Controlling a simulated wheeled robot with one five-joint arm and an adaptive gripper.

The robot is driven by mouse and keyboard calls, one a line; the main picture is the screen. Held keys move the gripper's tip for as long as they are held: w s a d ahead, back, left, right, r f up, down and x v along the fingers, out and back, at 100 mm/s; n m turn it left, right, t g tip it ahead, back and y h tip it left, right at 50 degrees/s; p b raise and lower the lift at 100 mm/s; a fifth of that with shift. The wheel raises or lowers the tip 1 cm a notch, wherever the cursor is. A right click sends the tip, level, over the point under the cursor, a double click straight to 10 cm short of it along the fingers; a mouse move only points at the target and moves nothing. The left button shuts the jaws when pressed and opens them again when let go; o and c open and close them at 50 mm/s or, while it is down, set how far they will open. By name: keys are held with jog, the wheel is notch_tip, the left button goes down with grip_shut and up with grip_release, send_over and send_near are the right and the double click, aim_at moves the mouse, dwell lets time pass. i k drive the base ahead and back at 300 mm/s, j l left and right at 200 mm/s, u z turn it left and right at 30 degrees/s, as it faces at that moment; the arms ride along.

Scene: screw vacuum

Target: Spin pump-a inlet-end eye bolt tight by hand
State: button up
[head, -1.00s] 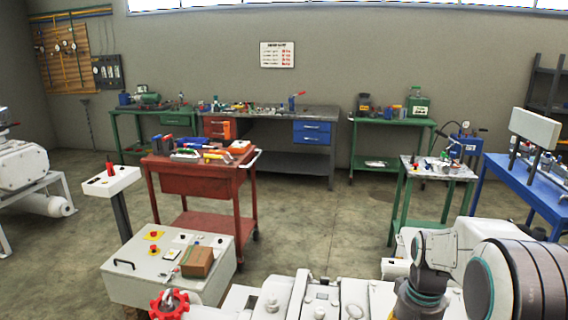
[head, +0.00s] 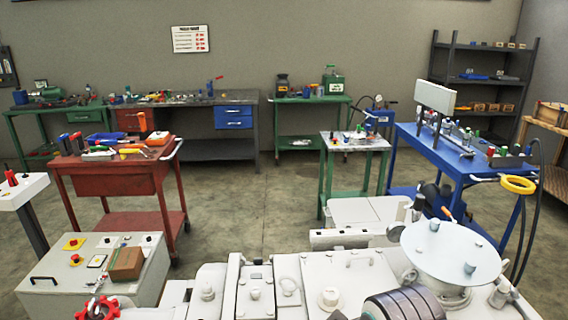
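A large white machine, which looks like a screw vacuum pump (head: 360,275), fills the bottom of the head view. Its top carries several small knobs or bolts and a raised loop (head: 289,287) on a white block. I cannot tell whether that loop is the eye bolt or which end is the inlet. A round pale flange cover (head: 450,248) with small studs stands at its right. A red handwheel (head: 97,308) is at the bottom left. Part of my arm, dark and ribbed, shows at the bottom edge. My gripper is out of view.
Behind are a red cart (head: 110,180), a green table (head: 352,144) and a blue bench (head: 437,143). Open floor (head: 255,205) lies between the pump and the benches.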

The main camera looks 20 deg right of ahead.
aim_at(505, 263)
jog(key=z, duration=1.9)
jog(key=i+l, duration=0.15)
jog(key=l, duration=0.25)
jog(key=i+l+z, duration=0.1)
jog(key=l, duration=0.25)
jog(key=i+l, duration=0.55)
jog(key=l, duration=0.15)
jog(key=i+l+u, duration=0.1)
jog(key=i+l, duration=0.2)
jog(key=l, duration=0.15)
jog(key=i+l+z, duration=0.15)
jog(key=i+z, duration=0.4)
jog(key=z, duration=0.2)
jog(key=i+j+z, duration=0.1)
jog(key=z, duration=0.35)
jog(key=i+j+z, duration=0.2)
jog(key=z, duration=0.25)
jog(key=i+j+z, duration=0.3)
jog(key=z, duration=0.15)
jog(key=i+j+z, duration=0.1)
jog(key=j+z, duration=0.2)
jog(key=z, duration=0.15)
jog(key=k+j+z, duration=0.1)
jog(key=z, duration=0.35)
jog(key=k+j+z, duration=0.1)
jog(key=z, duration=0.4)
jog(key=k+j+z, duration=0.1)
jog(key=z, duration=0.35)
jog(key=k+j+z, duration=0.1)
jog(key=z, duration=0.35)
